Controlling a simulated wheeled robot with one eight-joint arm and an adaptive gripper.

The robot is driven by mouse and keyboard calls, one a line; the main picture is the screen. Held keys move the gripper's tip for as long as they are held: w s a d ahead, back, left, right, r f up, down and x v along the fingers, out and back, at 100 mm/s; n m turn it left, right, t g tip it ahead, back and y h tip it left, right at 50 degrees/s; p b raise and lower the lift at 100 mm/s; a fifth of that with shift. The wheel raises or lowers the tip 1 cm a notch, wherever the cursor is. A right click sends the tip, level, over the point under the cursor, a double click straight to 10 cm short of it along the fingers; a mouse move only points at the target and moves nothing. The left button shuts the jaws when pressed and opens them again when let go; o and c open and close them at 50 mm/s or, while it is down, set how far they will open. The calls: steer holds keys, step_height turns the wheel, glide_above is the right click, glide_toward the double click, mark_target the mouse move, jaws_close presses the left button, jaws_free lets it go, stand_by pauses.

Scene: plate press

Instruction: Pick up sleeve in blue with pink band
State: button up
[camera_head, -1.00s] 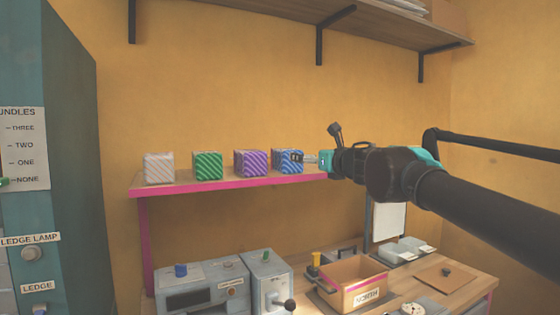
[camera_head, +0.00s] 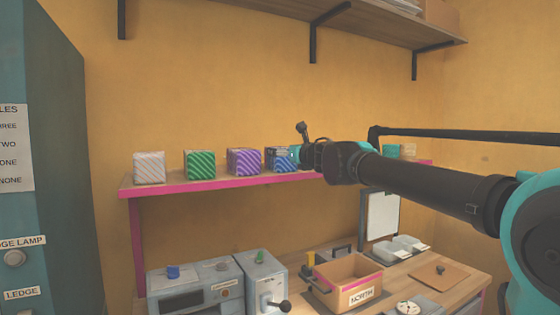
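A blue striped block (camera_head: 278,165) stands on the pink-edged ledge, last in a row of striped blocks. It is the only blue one there; a pink band on it cannot be made out. My gripper (camera_head: 285,153) reaches in from the right at the block's upper right and overlaps it in the picture. The fingers are small and dark against the block, so I cannot tell whether they touch it or are closed on it.
White (camera_head: 149,168), green (camera_head: 199,165) and purple (camera_head: 243,161) striped blocks stand left on the ledge (camera_head: 220,183). Teal (camera_head: 391,151) and pale (camera_head: 408,150) items show behind my arm. Below are a grey machine (camera_head: 195,290) and a wooden box (camera_head: 348,272). A shelf (camera_head: 370,28) hangs above.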

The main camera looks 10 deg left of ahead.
steer(key=shift+x, duration=2.75)
steer(key=shift+r, duration=0.2)
steer(key=shift+d, duration=0.1)
steer(key=c, duration=1.4)
